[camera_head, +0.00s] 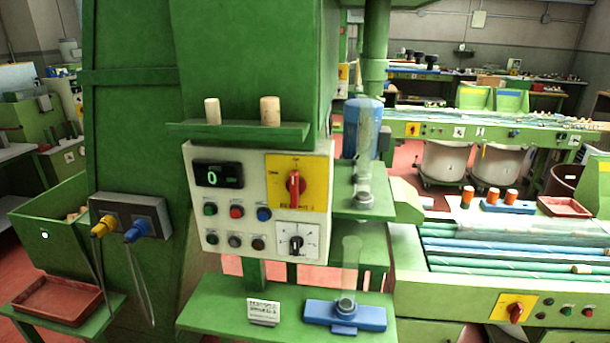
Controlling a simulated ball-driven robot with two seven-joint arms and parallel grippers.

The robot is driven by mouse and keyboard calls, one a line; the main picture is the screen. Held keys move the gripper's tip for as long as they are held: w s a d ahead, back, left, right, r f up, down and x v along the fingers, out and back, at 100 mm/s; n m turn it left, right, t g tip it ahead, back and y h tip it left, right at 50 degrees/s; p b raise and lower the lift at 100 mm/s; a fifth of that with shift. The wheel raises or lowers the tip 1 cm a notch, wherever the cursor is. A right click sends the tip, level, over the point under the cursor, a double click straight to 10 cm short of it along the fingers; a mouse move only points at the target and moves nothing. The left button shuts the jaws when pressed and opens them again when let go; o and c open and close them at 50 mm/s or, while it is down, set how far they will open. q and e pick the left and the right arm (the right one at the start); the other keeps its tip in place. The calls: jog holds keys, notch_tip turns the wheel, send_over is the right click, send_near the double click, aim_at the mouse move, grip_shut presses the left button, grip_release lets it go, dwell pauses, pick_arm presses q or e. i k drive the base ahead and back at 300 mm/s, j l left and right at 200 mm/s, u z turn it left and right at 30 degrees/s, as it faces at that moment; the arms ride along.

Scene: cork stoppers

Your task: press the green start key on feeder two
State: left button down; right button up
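A pale control panel (262,258) is on the front of the green machine. A round green key (210,208) is at the left of its upper button row, with a red button (237,211) and a blue button (264,214) to its right. Above them a black display (219,174) reads a green 0. A red rotary switch (296,186) sits on a yellow plate, whose lettering is too small to read surely. A black rotary knob (295,242) is below. I cannot tell from lettering which feeder this is. Neither of my grippers is in view.
A narrow shelf with two corks (270,111) juts out above the panel. A lower shelf holds a small sign (263,311) and a blue fixture (345,315). Yellow and blue plugs (137,231) hang at the left. A conveyor at right has another green button (566,311).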

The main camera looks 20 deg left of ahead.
aim_at(208, 211)
jog(key=u, duration=1.25)
